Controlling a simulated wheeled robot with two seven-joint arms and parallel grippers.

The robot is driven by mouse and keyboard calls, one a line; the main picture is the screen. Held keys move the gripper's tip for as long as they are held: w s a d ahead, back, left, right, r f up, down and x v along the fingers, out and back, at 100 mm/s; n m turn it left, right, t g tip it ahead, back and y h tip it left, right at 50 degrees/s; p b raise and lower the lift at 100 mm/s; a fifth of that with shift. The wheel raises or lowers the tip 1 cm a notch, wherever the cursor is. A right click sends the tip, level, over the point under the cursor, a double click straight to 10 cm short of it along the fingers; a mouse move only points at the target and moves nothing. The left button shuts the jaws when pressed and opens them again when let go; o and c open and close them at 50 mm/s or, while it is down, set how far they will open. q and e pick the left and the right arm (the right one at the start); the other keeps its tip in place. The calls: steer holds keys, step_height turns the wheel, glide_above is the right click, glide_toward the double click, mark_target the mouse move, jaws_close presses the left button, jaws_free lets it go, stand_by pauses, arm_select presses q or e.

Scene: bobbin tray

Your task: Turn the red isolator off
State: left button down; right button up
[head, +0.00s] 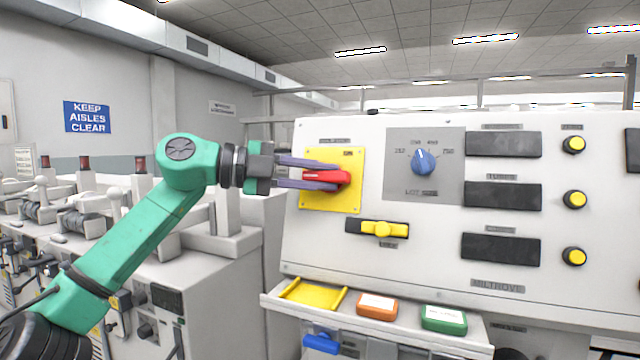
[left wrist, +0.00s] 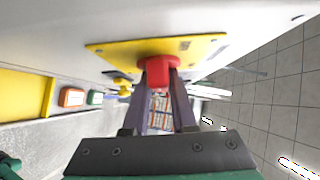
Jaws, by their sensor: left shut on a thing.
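The red isolator handle (head: 334,177) sits on a yellow plate (head: 352,200) at the left of the white control panel (head: 420,263). In the left wrist view the red handle (left wrist: 158,70) is between the fingertips, in front of the yellow plate (left wrist: 205,46). The lettering on the plate is partly too small to read. My right gripper is not in view.
Right of the plate is a blue rotary knob (head: 424,162), and below it a yellow slide switch (head: 383,229). Several yellow buttons are at the right. A shelf (head: 400,322) below holds a yellow tray (head: 313,293), an orange box (head: 377,307) and a green box (head: 443,318).

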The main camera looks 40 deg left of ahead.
arm_select(q)
steer(key=shift+r, duration=0.1)
steer(key=c, duration=1)
jaws_free()
steer(key=shift+o, duration=1.4)
steer(key=shift+w, duration=0.15)
steer(key=b+v, duration=0.1)
steer(key=v, duration=0.1)
steer(key=b+v, duration=0.1)
steer(key=v, duration=0.1)
steer(key=f+b+v, duration=0.1)
steer(key=v, duration=0.1)
steer(key=shift+a+r, duration=0.1)
glide_toward(311, 178)
steer(key=v, duration=0.3)
steer(key=shift+r+b, duration=0.2)
steer(key=shift+b, duration=0.1)
